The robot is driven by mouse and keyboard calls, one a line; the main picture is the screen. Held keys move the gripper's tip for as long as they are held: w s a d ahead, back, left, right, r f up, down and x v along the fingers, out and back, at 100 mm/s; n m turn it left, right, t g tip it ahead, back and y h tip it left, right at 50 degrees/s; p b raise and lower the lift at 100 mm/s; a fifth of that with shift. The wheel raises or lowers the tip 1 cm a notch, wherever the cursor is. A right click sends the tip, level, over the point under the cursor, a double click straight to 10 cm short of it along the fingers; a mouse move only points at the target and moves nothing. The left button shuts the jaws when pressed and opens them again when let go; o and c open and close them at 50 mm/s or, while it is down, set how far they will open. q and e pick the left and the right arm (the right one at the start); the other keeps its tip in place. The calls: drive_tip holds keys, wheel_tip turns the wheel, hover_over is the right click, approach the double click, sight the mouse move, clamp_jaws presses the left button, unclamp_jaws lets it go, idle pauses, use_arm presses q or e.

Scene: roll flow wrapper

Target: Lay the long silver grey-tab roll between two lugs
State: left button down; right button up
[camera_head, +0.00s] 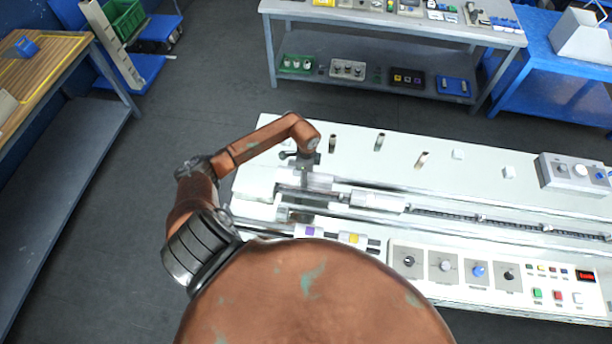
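My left gripper (301,163) points down over the left end of the long white machine (475,155). Its fingers are small and partly hidden by the wrist, so I cannot tell whether they are open or shut. A silver cylindrical piece (312,181) lies just below the gripper; I cannot tell if they touch. Another silver-white piece (378,201) lies to its right, at the start of the dark chain track. No grey tab can be made out on either. Small pale lugs (481,217) stand along the chain, another farther right (547,227). My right gripper is not in view.
Several short upright posts (380,141) stand on the machine's back deck. Purple (311,231) and yellow (350,238) marked pieces lie in front of the track. A control panel (475,270) fills the front right; a grey box (580,172) stands behind. My arm hides the front left.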

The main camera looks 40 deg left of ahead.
use_arm(q)
drive_tip(key=shift+f+b, duration=0.7)
drive_tip(key=shift+f, duration=0.1)
wheel_tip(320, 180, down, 6)
drive_tip(key=b, duration=0.5)
drive_tip(key=shift+r, duration=0.15)
drive_tip(key=shift+f+b, duration=0.4)
drive_tip(key=shift+f, duration=0.2)
drive_tip(key=shift+f, duration=0.4)
drive_tip(key=c, duration=0.9)
unclamp_jaws()
drive_tip(key=shift+c, duration=0.2)
